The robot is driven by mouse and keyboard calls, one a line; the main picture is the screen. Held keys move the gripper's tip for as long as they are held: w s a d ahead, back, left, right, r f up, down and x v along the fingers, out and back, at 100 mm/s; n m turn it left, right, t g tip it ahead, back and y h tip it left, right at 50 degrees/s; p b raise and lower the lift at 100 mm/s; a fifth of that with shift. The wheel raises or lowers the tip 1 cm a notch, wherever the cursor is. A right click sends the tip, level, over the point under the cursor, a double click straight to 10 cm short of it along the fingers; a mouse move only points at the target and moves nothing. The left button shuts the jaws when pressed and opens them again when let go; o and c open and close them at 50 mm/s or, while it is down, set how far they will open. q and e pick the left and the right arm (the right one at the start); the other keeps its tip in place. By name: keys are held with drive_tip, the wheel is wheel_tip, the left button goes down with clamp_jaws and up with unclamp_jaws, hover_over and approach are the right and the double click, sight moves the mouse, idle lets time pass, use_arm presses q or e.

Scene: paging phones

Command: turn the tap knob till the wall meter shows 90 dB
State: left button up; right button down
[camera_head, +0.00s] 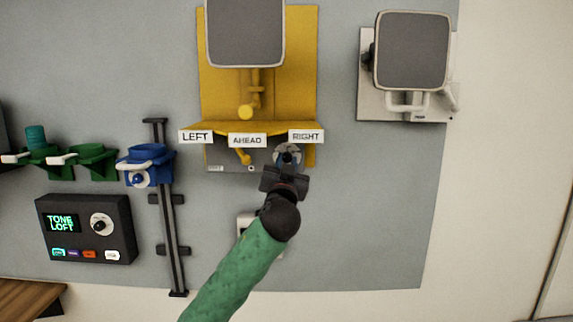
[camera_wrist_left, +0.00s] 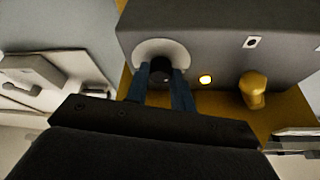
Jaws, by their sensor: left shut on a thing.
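A black knob (camera_wrist_left: 160,66) on a pale round dial plate (camera_wrist_left: 178,52) sits on the face of a grey box (camera_wrist_left: 225,35) in the left wrist view. My left gripper (camera_wrist_left: 159,80) is shut on this knob, one blue finger on each side of it. In the head view my left gripper (camera_head: 288,160) is at the pale dial plate (camera_head: 288,150), below the RIGHT label, and covers most of the knob. A white wall device (camera_head: 244,222) is partly hidden behind my left arm. I cannot tell whether it is the meter, and no dB reading is legible.
A yellow panel (camera_head: 218,95) with LEFT, AHEAD and RIGHT labels is above. A yellow lever (camera_wrist_left: 253,88) and a lit lamp (camera_wrist_left: 206,80) are beside the knob. A black TONE LOFT box (camera_head: 80,245) and a vertical rail (camera_head: 165,225) stand left.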

use_arm(q)
drive_tip(key=shift+m, duration=0.3)
drive_tip(key=m+h, duration=0.2)
drive_tip(key=m, duration=0.2)
drive_tip(key=shift+a+r+g, duration=0.1)
drive_tip(key=shift+a+g, duration=0.05)
drive_tip(key=shift+g, duration=0.25)
drive_tip(key=m+g+h+p, duration=0.1)
drive_tip(key=m, duration=0.2)
drive_tip(key=m+h+p, duration=0.1)
drive_tip(key=m, duration=0.1)
drive_tip(key=shift+a+r+m+g, duration=0.15)
drive_tip(key=shift+m+g, duration=0.25)
drive_tip(key=shift+m+g+h, duration=0.3)
drive_tip(key=shift+m+h, duration=0.2)
drive_tip(key=shift+m, duration=0.4)
drive_tip(key=shift+m+g, duration=0.5)
drive_tip(key=shift+m, duration=0.9)
drive_tip(key=o, duration=1)
